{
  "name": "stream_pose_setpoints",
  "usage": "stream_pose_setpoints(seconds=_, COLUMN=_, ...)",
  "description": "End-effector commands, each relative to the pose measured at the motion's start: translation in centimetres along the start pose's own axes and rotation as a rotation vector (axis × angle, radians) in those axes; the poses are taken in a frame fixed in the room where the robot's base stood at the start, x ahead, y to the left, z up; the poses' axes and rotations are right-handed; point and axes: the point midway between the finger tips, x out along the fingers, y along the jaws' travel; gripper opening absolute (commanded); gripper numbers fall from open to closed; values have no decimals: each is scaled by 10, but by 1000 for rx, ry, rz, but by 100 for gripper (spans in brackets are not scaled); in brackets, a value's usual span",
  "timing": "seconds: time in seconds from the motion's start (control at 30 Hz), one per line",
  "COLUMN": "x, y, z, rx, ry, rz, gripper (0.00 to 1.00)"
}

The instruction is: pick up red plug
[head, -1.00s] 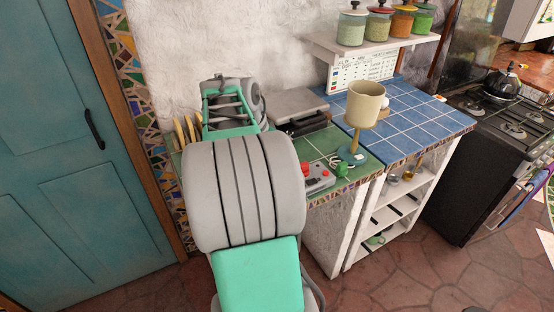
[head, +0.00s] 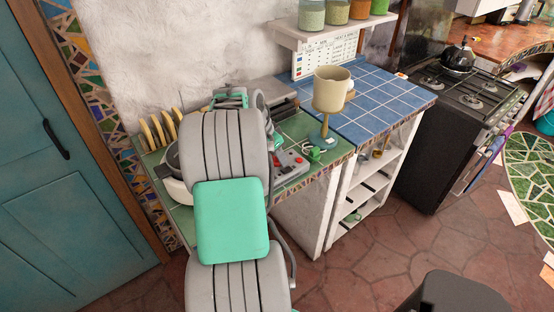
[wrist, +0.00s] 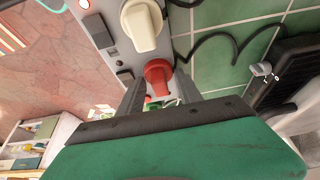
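The red plug (wrist: 157,74) sits on a grey power strip (wrist: 92,12) in the wrist view, beside a larger cream plug (wrist: 141,26). My gripper (wrist: 160,84) is open there, with its two dark fingers apart on either side of the red plug. I cannot tell whether either finger touches it. In the head view the power strip (head: 286,172) lies on the green tiled counter, with a small red part (head: 299,160) showing. My arm hides the gripper in that view.
Dark cables cross the green tiles (wrist: 217,43). A dark appliance (wrist: 286,70) lies at right in the wrist view. The blue counter (head: 385,100) is mostly clear.

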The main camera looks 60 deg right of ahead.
Motion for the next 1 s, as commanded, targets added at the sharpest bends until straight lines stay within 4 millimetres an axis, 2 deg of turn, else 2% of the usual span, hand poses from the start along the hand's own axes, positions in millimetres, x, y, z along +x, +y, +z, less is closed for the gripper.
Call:
stream_pose_setpoints(seconds=0.03, x=0, y=0, z=0, rx=0, ry=0, rz=0, gripper=37)
stream_pose_setpoints(seconds=0.5, x=-1, y=0, z=-1, rx=1, ry=1, rz=0, gripper=0)
stream_pose_setpoints(seconds=0.83, x=-3, y=0, z=-2, rx=1, ry=2, rz=-2, gripper=0)
stream_pose_setpoints(seconds=1.0, x=-20, y=-1, z=-10, rx=3, ry=3, rz=-4, gripper=0)
